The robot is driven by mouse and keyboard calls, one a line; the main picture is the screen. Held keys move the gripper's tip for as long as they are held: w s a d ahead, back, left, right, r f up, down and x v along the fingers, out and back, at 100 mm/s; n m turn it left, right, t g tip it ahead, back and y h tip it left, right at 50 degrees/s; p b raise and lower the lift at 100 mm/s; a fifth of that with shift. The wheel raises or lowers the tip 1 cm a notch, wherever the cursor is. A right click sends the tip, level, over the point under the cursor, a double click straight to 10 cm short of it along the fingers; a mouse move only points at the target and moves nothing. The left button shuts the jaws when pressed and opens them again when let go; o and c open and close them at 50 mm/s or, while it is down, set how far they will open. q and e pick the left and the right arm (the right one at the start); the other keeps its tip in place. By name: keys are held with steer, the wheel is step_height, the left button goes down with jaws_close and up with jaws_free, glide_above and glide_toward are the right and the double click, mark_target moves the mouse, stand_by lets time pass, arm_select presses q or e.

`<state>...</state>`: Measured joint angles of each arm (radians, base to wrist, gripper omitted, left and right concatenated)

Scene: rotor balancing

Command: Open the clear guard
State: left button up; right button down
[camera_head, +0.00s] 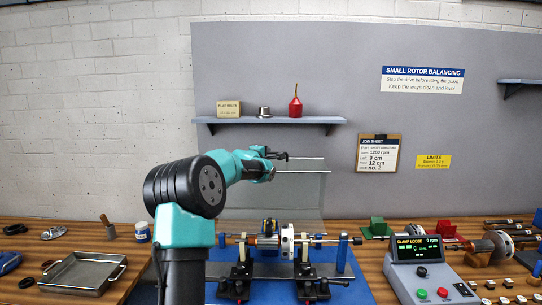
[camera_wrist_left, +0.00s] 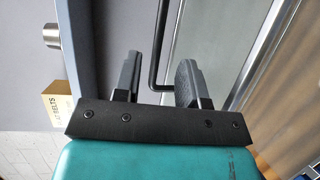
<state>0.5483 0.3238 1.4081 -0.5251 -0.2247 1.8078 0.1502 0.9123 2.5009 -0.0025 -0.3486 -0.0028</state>
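The clear guard (camera_head: 300,195) is a see-through panel with a pale top edge, standing upright behind the rotor (camera_head: 287,243) in the head view. My left gripper (camera_head: 278,156) is at its upper edge. In the left wrist view, a black bar handle (camera_wrist_left: 154,70) runs between the two dark fingers of the left gripper (camera_wrist_left: 157,78). The fingers are apart, with a gap showing on each side of the handle. The guard's panel (camera_wrist_left: 222,45) fills the area right of the fingers. My right gripper is in neither view.
The rotor sits on a stand over a blue mat (camera_head: 350,285). A control box (camera_head: 425,270) reads "CLAMP LOOSE" and 0 rpm. A metal tray (camera_head: 82,273) lies at left. A shelf (camera_head: 225,120) with a box, a metal cup and a red oiler is above the guard.

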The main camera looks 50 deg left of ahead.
mark_target(272, 153)
arm_select(q)
steer(key=shift+x, duration=2.85)
jaws_close()
